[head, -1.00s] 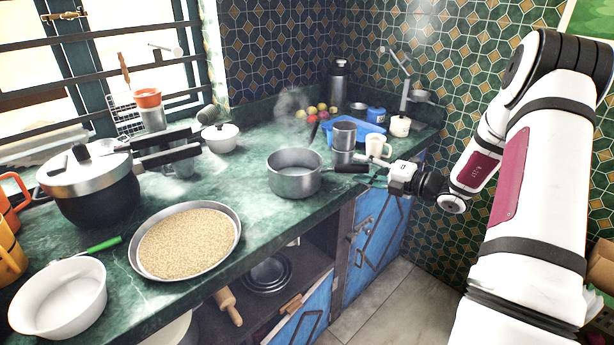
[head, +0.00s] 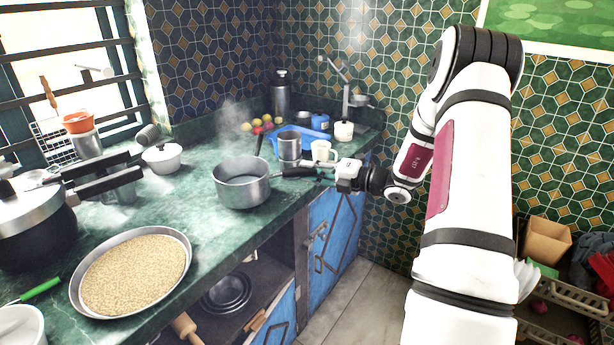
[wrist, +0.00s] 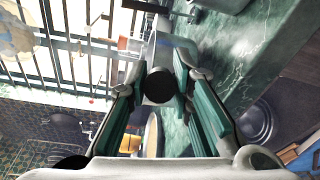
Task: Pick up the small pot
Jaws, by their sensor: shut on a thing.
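The small pot (head: 241,188) is a grey steel saucepan with a black handle (head: 296,172) pointing right. It is upright at the counter's front edge in the head view; I cannot tell whether its base touches the counter. My gripper (head: 322,174) is to the right of the pot, shut on the handle. In the wrist view the green-padded fingers (wrist: 163,100) stand on both sides of the handle, whose dark round end (wrist: 159,86) faces the camera. The handle's far part is hidden by the fingers.
A white mug (head: 322,152) and a steel cup (head: 289,146) stand close behind the handle. A blue tray (head: 316,134) lies behind them. A large cooker (head: 35,232) and a pan of grain (head: 134,272) are at left. Open floor (head: 352,298) lies below the counter.

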